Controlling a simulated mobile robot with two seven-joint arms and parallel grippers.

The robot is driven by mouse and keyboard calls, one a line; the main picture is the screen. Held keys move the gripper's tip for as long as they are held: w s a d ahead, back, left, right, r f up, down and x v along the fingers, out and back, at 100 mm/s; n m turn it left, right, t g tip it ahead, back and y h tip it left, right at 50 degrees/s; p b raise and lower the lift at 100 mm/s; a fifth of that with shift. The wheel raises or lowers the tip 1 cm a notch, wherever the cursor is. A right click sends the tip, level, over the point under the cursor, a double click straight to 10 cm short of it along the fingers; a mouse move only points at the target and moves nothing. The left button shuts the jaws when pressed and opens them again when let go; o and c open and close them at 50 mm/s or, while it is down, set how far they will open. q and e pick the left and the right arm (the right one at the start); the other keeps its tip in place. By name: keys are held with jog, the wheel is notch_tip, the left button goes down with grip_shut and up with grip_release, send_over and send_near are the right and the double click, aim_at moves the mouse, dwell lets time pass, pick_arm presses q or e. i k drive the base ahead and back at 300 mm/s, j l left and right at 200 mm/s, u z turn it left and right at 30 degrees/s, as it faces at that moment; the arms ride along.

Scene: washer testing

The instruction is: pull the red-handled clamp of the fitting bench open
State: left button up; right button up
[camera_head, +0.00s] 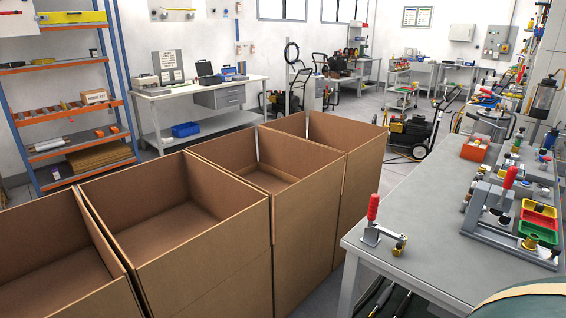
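The grey-topped bench (400,215) runs along the right side. A toggle clamp with a red handle (373,208) is at its near left corner, and its handle stands nearly upright. Its metal base (371,236) is on the bench top, with a brass-coloured part (400,243) at its right end. A second red handle (510,177) stands up, tilted slightly, on a grey fixture (490,225) further right. I cannot tell from this view whether either clamp is locked. Neither of my grippers is in view.
Open, empty-looking cardboard boxes (210,245) fill the left and middle front, close to the bench. Red, yellow and green trays (538,228) sit by the fixture. An orange bin (475,149) is further back. A dark rounded shape (525,303) covers the bottom right corner.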

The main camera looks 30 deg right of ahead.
aim_at(374, 200)
jog(key=j+z, duration=0.25)
jog(key=z, duration=0.25)
jog(key=i+j+z, duration=0.1)
jog(key=j+z, duration=0.15)
jog(key=z, duration=0.25)
jog(key=j+z, duration=0.25)
jog(key=z, duration=0.25)
jog(key=k+j+z, duration=0.1)
jog(key=z, duration=0.4)
jog(key=j, duration=0.1)
